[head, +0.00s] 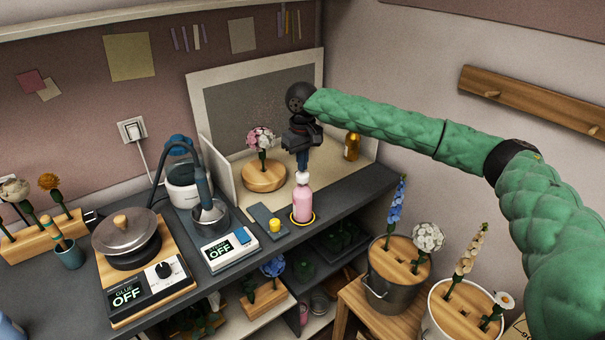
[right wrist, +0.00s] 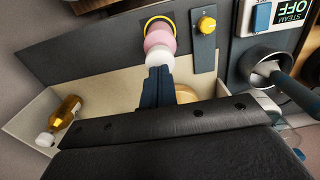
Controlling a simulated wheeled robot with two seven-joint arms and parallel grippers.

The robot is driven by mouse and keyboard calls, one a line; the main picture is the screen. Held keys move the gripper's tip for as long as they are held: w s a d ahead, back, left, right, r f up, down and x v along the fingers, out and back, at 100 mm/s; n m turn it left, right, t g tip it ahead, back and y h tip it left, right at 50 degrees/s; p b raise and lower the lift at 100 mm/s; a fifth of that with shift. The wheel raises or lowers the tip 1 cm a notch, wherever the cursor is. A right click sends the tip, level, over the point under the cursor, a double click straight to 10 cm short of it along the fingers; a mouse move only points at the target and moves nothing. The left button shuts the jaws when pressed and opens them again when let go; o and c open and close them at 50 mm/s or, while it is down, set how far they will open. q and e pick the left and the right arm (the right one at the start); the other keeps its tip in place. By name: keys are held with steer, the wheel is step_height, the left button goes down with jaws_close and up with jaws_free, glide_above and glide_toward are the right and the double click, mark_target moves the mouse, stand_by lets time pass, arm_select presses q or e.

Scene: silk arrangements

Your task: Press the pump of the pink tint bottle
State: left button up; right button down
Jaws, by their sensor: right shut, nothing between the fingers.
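The pink tint bottle (head: 302,204) stands upright on a yellow-rimmed spot on the dark bench in the head view. Its white pump top (head: 303,177) is directly under my right gripper (head: 302,166). My right gripper is shut and empty, pointing down, with its fingertips at the pump top. In the right wrist view, the fingers (right wrist: 158,72) overlap the white pump top (right wrist: 160,55), with the pink bottle (right wrist: 159,36) beyond it. I cannot tell whether the pump is pushed down. My left gripper is not in view.
A yellow button (head: 274,225) on a dark plate and a steamer unit (head: 230,250) are left of the bottle. A wooden block with a pink flower (head: 264,176) stands behind, and an amber bottle (head: 352,146) is to the right. Flower buckets (head: 390,290) stand below the bench's right edge.

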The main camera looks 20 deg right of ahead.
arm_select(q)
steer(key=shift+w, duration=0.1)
arm_select(e)
steer(key=shift+f, duration=0.1)
steer(key=shift+f, duration=0.95)
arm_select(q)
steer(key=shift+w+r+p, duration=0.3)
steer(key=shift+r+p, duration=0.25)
arm_select(e)
steer(key=shift+r, duration=0.5)
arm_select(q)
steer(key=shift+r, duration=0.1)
arm_select(e)
step_height(320, 180, up, 5)
steer(key=p, duration=0.5)
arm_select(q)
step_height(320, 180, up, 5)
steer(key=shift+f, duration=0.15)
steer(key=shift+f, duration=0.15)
arm_select(e)
steer(key=shift+r, duration=0.1)
